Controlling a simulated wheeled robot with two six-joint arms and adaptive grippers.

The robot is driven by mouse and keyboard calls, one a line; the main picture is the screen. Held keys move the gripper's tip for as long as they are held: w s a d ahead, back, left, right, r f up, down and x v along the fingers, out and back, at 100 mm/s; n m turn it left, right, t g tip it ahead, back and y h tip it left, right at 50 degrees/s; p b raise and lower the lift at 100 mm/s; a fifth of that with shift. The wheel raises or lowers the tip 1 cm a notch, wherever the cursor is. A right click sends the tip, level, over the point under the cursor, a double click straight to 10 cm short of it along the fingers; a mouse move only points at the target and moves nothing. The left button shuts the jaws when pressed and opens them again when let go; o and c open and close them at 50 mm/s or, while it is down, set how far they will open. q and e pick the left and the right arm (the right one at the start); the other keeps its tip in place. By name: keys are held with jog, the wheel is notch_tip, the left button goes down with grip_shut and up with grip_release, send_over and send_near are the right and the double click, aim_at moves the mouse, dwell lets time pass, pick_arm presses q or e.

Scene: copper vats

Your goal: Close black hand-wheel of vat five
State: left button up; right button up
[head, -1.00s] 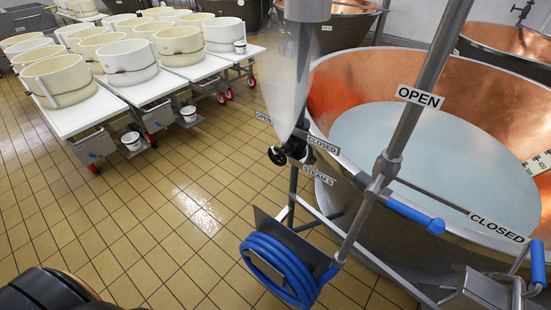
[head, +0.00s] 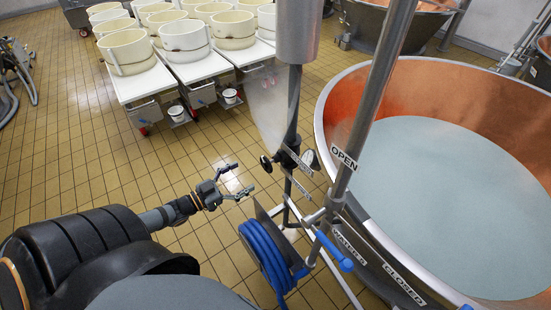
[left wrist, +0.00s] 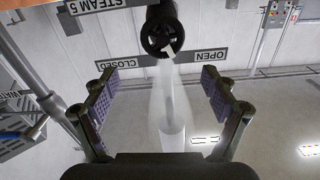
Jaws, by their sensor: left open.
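The black hand-wheel (head: 266,164) sits on the pipework beside the vat (head: 322,100), low on the near side. In the left wrist view the hand-wheel (left wrist: 161,36) shows at the top middle, under an upside-down "STEAM 5" label (left wrist: 97,5) and near "CLOSED" and "OPEN" labels. My left gripper (head: 243,179) is open and empty, just left of and slightly below the wheel, with a gap between. In the left wrist view its fingers (left wrist: 160,98) are spread wide and the wheel lies ahead, above the middle of the gap. My right gripper is out of view.
A blue hose coil (head: 268,256) hangs right below the wheel. A steel pole (head: 372,110) and a blue-handled lever (head: 335,250) stand to the right. White tables (head: 150,84) with cream tubs are at the back left.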

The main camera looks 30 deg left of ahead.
aim_at(264, 164)
pick_arm(q)
jog(key=b+x, duration=0.1)
jog(key=x, duration=0.2)
jog(key=b+x, duration=0.1)
jog(key=x, duration=0.2)
jog(key=b+x, duration=0.1)
jog(key=x, duration=0.2)
jog(key=shift+w+a+f+b, duration=0.15)
jog(key=shift+f+b, duration=0.1)
jog(key=shift+b, duration=0.15)
jog(key=shift+w+r, duration=0.15)
jog(key=shift+w, duration=0.3)
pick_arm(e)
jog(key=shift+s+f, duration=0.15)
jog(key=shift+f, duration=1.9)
pick_arm(q)
jog(key=c, duration=0.9)
jog(key=shift+c, duration=1.3)
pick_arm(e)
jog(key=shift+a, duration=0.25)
